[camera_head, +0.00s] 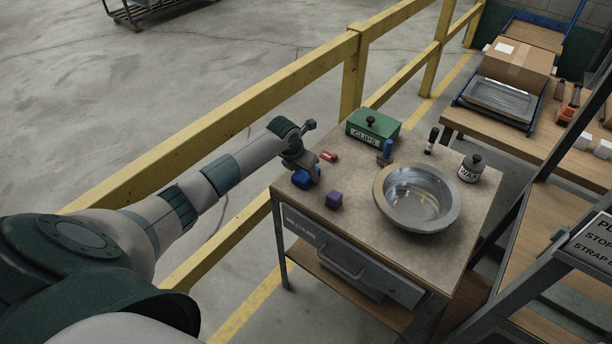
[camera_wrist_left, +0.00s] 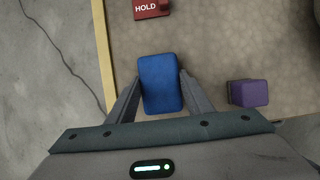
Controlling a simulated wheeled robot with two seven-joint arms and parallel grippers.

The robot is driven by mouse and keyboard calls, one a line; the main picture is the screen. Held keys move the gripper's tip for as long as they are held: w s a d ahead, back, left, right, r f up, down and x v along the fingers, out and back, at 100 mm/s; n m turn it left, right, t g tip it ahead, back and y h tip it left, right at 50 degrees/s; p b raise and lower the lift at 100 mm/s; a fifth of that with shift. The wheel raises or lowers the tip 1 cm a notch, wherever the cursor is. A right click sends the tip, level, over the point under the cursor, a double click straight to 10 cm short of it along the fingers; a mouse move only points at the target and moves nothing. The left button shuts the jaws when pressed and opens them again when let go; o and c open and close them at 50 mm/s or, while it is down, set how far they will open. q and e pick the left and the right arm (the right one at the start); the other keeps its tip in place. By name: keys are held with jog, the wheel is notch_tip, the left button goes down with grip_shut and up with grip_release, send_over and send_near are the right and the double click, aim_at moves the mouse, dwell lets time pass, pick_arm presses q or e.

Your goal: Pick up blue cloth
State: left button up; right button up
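The blue cloth (camera_head: 303,179) looks like a folded block near the left edge of the small worktable (camera_head: 355,220). In the left wrist view the cloth (camera_wrist_left: 161,85) lies between the two fingers. My left gripper (camera_head: 306,172) is above it in the head view, and its fingers (camera_wrist_left: 160,80) reach down on either side, close to the cloth's edges. I cannot tell whether they press on it or whether it rests fully on the tabletop. My right gripper is not in view.
A purple block (camera_head: 334,198) is right of the cloth, and a red block (camera_head: 329,156) marked HOLD is behind it. A metal bowl (camera_head: 451,210), green CLIPS box (camera_head: 373,128), blue bottle (camera_head: 387,149) and WAX jar (camera_head: 470,170) stand farther right. A yellow railing (camera_head: 353,80) runs behind.

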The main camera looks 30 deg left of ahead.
pick_arm(q)
jog(key=shift+r, duration=0.2)
jog(key=shift+r+b, duration=0.55)
jog(key=shift+r, duration=0.1)
notch_tip(320, 180, up, 2)
jog(key=shift+w+r+b, duration=0.1)
jog(key=shift+r+b, duration=0.15)
jog(key=shift+b, duration=0.45)
jog(key=shift+w+d+r+b, duration=0.35)
jog(key=shift+d+r+b, duration=0.6)
jog(key=shift+d, duration=0.95)
jog(key=shift+w+d+r+b, duration=0.4)
jog(key=shift+d+r, duration=0.95)
jog(key=shift+d, duration=0.6)
jog(key=shift+w+d+r+b, duration=0.3)
jog(key=shift+d+r+b, duration=0.65)
jog(key=shift+d, duration=0.95)
jog(key=shift+r, duration=0.2)
